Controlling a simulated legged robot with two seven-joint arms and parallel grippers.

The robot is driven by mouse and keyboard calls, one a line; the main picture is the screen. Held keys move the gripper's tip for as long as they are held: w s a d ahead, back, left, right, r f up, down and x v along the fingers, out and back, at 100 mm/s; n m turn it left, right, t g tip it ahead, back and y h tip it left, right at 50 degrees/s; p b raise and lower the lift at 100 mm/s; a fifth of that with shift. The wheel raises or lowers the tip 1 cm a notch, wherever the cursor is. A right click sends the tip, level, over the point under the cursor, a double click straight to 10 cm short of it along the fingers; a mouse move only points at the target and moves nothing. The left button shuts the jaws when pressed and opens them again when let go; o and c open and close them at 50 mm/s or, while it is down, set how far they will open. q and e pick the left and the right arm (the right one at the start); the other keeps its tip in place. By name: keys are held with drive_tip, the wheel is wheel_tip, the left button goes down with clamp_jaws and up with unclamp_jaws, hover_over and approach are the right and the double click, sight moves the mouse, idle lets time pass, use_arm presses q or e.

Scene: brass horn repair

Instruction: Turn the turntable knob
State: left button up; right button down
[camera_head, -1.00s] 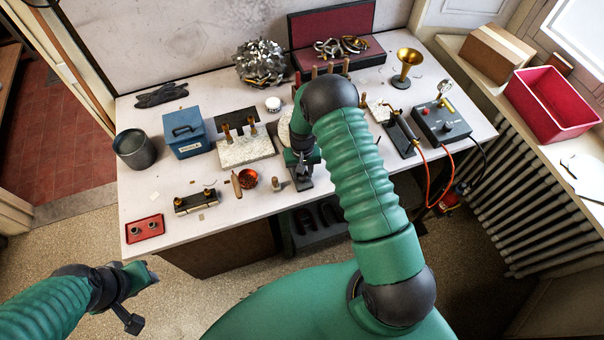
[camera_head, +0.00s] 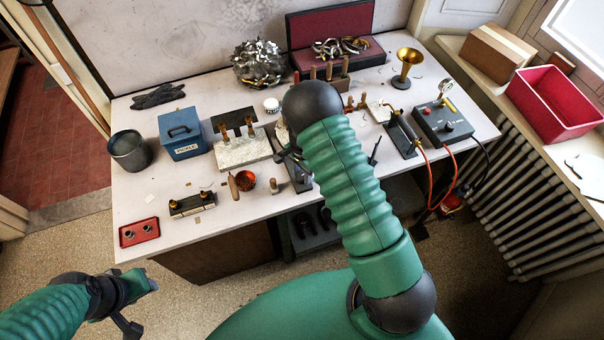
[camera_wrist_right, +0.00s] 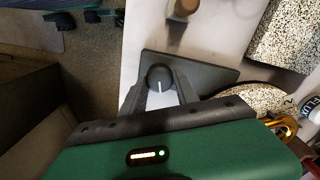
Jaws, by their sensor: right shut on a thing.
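The turntable knob (camera_wrist_right: 160,77) is a dark round knob with a white pointer line, on a grey control box (camera_wrist_right: 205,73) in the right wrist view. My right gripper (camera_wrist_right: 160,90) has its two fingers on either side of the knob and is shut on it. In the head view the box (camera_head: 299,176) shows near the bench's front edge, and my right arm hides the knob. The speckled turntable disc (camera_wrist_right: 262,100) lies beside the box in the wrist view. My left gripper (camera_head: 143,290) hangs off the bench at lower left, and its jaw state is unclear.
A torch stand (camera_head: 402,140) and a black control unit (camera_head: 443,122) stand to the right. The bench front left of the bowl is partly clear.

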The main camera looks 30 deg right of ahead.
sight(302, 175)
drive_tip(key=shift+m, duration=1.6)
drive_tip(key=c, duration=0.9)
unclamp_jaws()
wheel_tip(302, 175, up, 17)
drive_tip(key=shift+w+f+b, duration=0.15)
drive_tip(key=shift+b, duration=0.95)
